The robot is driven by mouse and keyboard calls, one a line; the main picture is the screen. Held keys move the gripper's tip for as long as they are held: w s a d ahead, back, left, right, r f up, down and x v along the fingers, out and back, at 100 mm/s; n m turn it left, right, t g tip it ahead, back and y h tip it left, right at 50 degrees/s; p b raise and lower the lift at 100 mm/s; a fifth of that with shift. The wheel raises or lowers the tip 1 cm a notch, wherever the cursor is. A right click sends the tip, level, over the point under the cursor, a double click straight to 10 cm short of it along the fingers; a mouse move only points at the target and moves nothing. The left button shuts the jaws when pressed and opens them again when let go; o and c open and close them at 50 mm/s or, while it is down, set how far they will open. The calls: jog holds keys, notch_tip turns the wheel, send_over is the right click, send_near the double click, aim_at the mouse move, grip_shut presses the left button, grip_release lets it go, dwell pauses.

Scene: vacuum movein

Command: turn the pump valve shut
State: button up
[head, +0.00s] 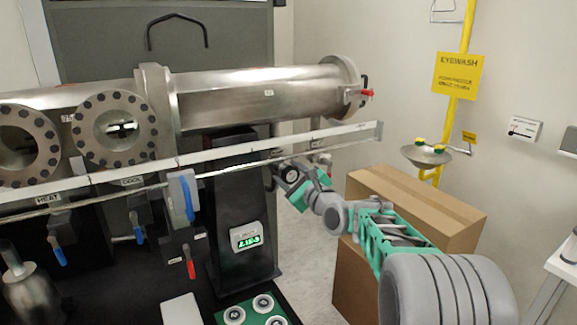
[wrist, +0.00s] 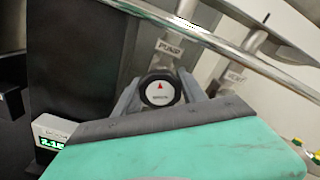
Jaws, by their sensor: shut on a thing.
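The pump valve is a round dark knob (wrist: 160,90) with a white face and a red arrow pointing up in the wrist view, below a PUMP label (wrist: 169,49). My gripper (wrist: 160,94) has one finger on each side of the knob and is shut on it. In the head view, my arm reaches in from the lower right, and my gripper (head: 293,177) is at the dark knob (head: 291,172) under the rail. The finger contact is too small to make out there.
A metal rail (head: 250,160) runs just above my gripper. A display (head: 246,236) sits on the dark column to the left. A red lever (head: 190,268) and blue levers hang farther left. A cardboard box (head: 420,205) stands right behind my arm.

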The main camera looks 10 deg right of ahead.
jog(key=m+p, duration=0.2)
jog(key=shift+r+m, duration=0.2)
jog(key=shift+m, duration=0.1)
jog(key=shift+f+m+p, duration=0.15)
jog(key=shift+m+p, duration=0.85)
jog(key=shift+p, duration=0.1)
jog(key=shift+f, duration=0.1)
jog(key=o, duration=1.4)
jog(key=shift+c, duration=0.2)
jog(key=b+v, duration=0.2)
jog(key=v, duration=0.6)
